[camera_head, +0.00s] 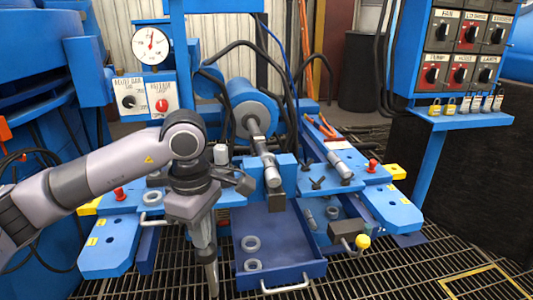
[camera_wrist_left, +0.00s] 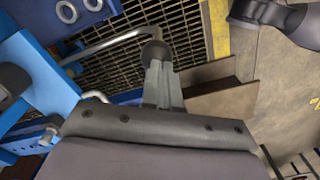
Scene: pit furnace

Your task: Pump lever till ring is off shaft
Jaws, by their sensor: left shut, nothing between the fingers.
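My left gripper (camera_head: 212,288) points down just left of the blue tray, its narrow fingers shut and empty. In the left wrist view the gripper (camera_wrist_left: 158,75) has a dark round knob (camera_wrist_left: 155,52) at its fingertips; I cannot tell whether they touch. A grey shaft (camera_head: 258,140) comes forward from a blue cylinder (camera_head: 251,103) at the centre, above the tray. I cannot clearly make out a ring on it. A lever's yellow knob (camera_head: 362,242) shows right of the tray. My right gripper is not in view.
The blue tray (camera_head: 282,225) holds loose grey rings (camera_head: 251,243), also seen in the left wrist view (camera_wrist_left: 66,12). A pressure gauge (camera_head: 150,45) and two knob plates stand behind my left arm. A switch panel (camera_head: 468,45) is at top right. Grating covers the floor.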

